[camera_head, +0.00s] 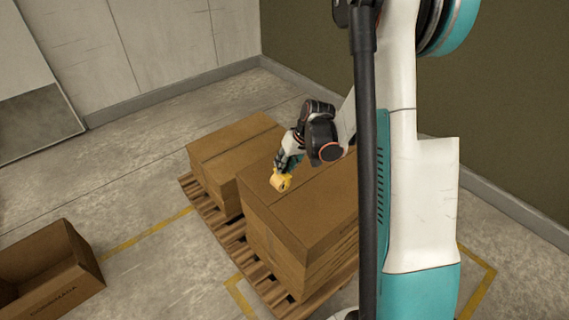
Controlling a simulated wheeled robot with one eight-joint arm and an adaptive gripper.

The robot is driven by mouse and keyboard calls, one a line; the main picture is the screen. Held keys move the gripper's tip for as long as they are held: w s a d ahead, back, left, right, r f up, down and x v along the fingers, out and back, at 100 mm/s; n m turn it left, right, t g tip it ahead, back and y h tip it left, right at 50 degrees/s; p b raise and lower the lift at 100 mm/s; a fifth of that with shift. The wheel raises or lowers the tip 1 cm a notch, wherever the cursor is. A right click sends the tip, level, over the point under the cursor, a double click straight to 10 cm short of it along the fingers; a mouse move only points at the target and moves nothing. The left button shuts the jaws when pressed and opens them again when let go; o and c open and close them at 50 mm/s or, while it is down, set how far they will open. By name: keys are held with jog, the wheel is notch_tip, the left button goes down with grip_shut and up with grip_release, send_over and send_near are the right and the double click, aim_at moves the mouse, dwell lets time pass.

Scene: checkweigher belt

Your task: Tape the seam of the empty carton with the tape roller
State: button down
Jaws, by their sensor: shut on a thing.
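My gripper (283,168) is shut on the yellow tape roller (280,182). It holds the roller low over the top of the nearer closed carton (300,215), by its back left part; I cannot tell whether the roller touches the cardboard. A seam line runs across this carton's top, close to the roller. Another closed carton (232,143) with a dark seam line stands behind and to the left. An open carton (50,270) that looks empty lies on the floor at the lower left. The frame does not show which carton the task means.
The closed cartons stand on a wooden pallet (237,243). Yellow lines (150,231) mark the concrete floor. The floor between the pallet and the open carton is clear. Walls stand behind and at the right, and a pale panel (35,90) leans at the left.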

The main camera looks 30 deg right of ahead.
aim_at(285, 175)
jog(key=shift+f+b, duration=1.45)
jog(key=shift+f, duration=1.3)
jog(key=shift+f+b, duration=0.35)
jog(key=d, duration=0.5)
jog(key=shift+w+d, duration=0.35)
jog(key=shift+w, duration=0.05)
jog(key=shift+d, duration=0.15)
jog(key=w+d, duration=0.2)
jog(key=d, duration=0.9)
jog(key=w+d+b, duration=0.1)
jog(key=w+d, duration=0.1)
jog(key=d, duration=0.9)
jog(key=shift+w, duration=0.15)
dwell(1.7)
